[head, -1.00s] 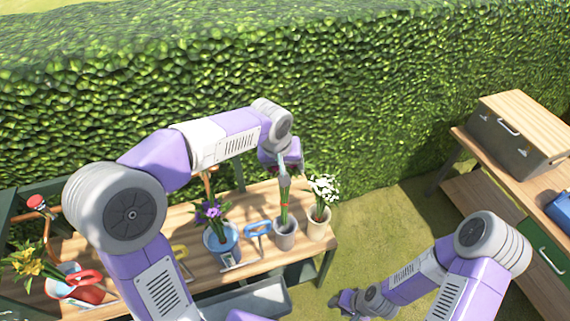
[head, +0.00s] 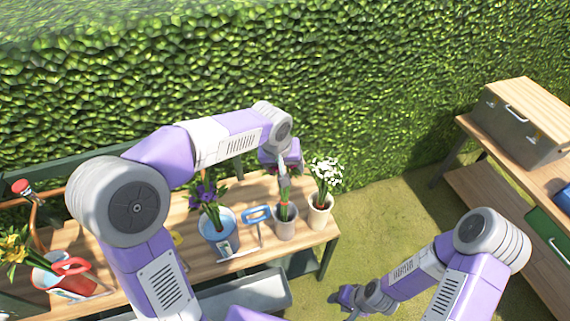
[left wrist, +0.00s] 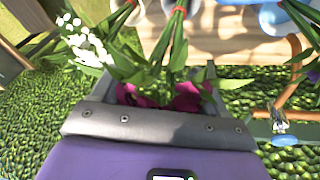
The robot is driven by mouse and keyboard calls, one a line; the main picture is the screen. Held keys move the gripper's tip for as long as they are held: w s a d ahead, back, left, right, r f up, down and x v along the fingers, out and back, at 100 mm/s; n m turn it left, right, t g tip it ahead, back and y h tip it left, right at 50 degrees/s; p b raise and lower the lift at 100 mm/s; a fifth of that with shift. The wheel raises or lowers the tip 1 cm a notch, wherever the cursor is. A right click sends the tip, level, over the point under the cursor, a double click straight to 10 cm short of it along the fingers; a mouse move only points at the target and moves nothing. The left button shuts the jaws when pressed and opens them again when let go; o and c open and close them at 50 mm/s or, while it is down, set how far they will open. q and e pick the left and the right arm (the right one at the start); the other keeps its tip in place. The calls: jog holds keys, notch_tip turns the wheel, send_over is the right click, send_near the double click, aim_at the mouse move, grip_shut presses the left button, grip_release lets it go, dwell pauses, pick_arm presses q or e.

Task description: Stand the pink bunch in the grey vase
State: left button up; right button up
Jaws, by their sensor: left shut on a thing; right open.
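The pink bunch (left wrist: 185,98) is tied with a red band, and its pink heads sit between my left fingers in the left wrist view. In the head view its green stems (head: 284,196) reach down into the mouth of the grey vase (head: 286,229), which stands upright on the wooden bench. How deep the stem ends sit is hidden by the vase wall. My left gripper (head: 283,169) is shut on the bunch, above the vase; it also shows in the left wrist view (left wrist: 155,90). My right gripper (head: 335,298) is open and empty, low over the grass, away from the bench.
A cream vase with white flowers (head: 321,217) stands close right of the grey vase. A blue-handled tool (head: 257,214) and a blue bucket (head: 218,240) with purple flowers stand left. Yellow flowers (head: 14,248) and a red container (head: 68,275) are far left. A toolbox (head: 517,130) sits on another table.

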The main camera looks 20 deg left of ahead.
pick_arm(q)
jog(key=shift+f+b, duration=2.3)
jog(key=shift+f, duration=0.8)
jog(key=o, duration=1.6)
jog(key=shift+o, duration=0.2)
jog(key=p+v, duration=0.2)
jog(key=v, duration=0.5)
jog(key=shift+s+r, duration=0.15)
jog(key=shift+r, duration=0.15)
jog(key=shift+f, duration=0.1)
